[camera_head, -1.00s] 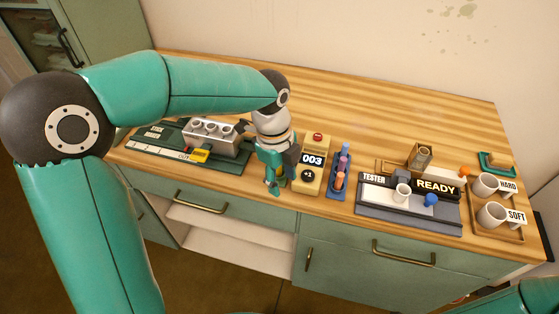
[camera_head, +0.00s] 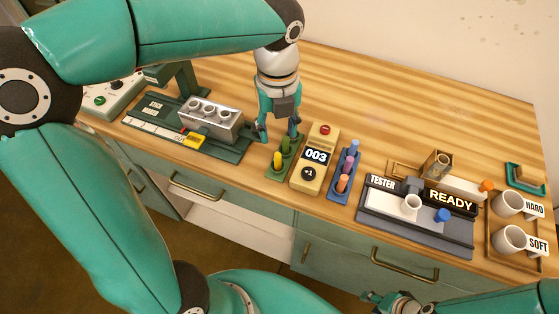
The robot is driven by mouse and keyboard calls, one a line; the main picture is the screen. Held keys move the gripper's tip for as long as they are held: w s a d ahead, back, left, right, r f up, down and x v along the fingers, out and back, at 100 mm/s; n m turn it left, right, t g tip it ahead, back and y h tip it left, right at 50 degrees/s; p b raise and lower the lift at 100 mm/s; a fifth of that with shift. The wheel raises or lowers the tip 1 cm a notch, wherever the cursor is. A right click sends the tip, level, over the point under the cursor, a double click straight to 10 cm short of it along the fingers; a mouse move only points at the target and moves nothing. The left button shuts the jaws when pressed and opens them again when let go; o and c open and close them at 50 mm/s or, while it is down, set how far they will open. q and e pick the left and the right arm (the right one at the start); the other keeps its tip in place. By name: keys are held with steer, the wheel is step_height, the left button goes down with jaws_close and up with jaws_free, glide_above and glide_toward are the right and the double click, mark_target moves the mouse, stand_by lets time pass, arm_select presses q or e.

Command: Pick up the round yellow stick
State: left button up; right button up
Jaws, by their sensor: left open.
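The round yellow stick (camera_head: 277,160) stands upright at the near end of a small green rack (camera_head: 283,171), with green sticks (camera_head: 287,146) behind it. My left gripper (camera_head: 277,132) is open and empty, just behind and above the rack, its fingers spread to either side. The far end of the rack is partly hidden by it. My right gripper (camera_head: 388,300) is at the bottom edge, well in front of the table and partly cut off; its jaws are unclear.
A counter reading 003 (camera_head: 315,157) stands just right of the green rack. A metal block with holes (camera_head: 209,119) is to the left. A tester (camera_head: 440,228) and mugs (camera_head: 507,204) are at the right.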

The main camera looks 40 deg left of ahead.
mark_target(278, 154)
arm_select(q)
step_height(278, 154, down, 10)
steer(key=shift+s+r, duration=0.15)
stand_by(0.4)
steer(key=shift+c, duration=0.3)
jaws_close()
